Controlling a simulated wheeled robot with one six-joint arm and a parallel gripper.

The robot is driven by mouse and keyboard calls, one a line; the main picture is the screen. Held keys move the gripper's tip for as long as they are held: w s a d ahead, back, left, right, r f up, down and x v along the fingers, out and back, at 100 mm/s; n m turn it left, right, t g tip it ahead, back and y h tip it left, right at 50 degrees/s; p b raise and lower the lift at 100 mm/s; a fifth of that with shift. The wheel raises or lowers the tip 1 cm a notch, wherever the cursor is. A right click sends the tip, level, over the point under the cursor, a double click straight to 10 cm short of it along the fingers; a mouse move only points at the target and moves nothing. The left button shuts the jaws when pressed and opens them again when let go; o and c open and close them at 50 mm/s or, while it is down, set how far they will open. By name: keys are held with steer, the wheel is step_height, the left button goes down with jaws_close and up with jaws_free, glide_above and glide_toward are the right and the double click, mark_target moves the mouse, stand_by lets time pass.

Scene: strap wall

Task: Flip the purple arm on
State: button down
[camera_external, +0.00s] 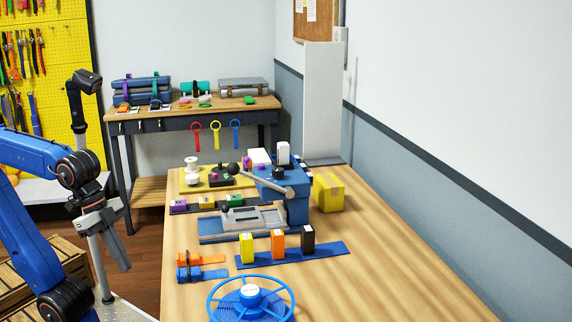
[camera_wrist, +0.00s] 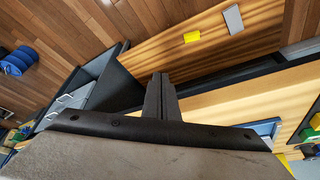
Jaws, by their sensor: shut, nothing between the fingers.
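My gripper (camera_external: 124,266) hangs at the left of the workbench, apart from it, fingers pointing down and shut with nothing between them. In the wrist view its fingers (camera_wrist: 160,78) are together. No purple arm can be made out for certain. A small purple piece (camera_external: 247,164) shows beside the blue lever machine (camera_external: 297,204). Another purple block (camera_external: 178,206) lies on a dark strip at the bench's left edge. Whether either is the arm, or how it is set, is too small to tell. The machine's grey lever ends in a black knob (camera_external: 233,168).
The workbench (camera_external: 390,270) is clear at its right front. A blue handwheel (camera_external: 252,302), a blue strip (camera_external: 292,256) with coloured blocks and orange and blue straps (camera_external: 200,267) lie near the front. A yellow box (camera_external: 328,192) stands behind. A second bench (camera_external: 190,112) is at the back wall.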

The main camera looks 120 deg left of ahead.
steer(key=w+a+r+n, duration=0.1)
steer(key=w+a+r, duration=0.35)
steer(key=a, duration=0.45)
steer(key=w+a+r+n+y, duration=0.1)
steer(key=w+a+r, duration=0.2)
steer(key=a+r, duration=0.45)
steer(key=w+a+r+n, duration=0.1)
steer(key=w+a+r, duration=0.25)
steer(key=a, duration=0.65)
steer(key=s+a+r, duration=0.2)
steer(key=s+a, duration=0.1)
steer(key=a, duration=0.7)
steer(key=s+a+r+n, duration=0.1)
steer(key=s+a+r, duration=0.1)
steer(key=a, duration=0.8)
steer(key=s+a+r+n+g, duration=0.1)
steer(key=s+a, duration=0.3)
steer(key=a, duration=0.6)
steer(key=shift+s+r+y, duration=0.3)
steer(key=shift+s+r, duration=0.05)
steer(key=shift+r, duration=0.2)
steer(key=shift+a, duration=0.1)
step_height(320, 180, down, 10)
steer(key=shift+s, duration=0.2)
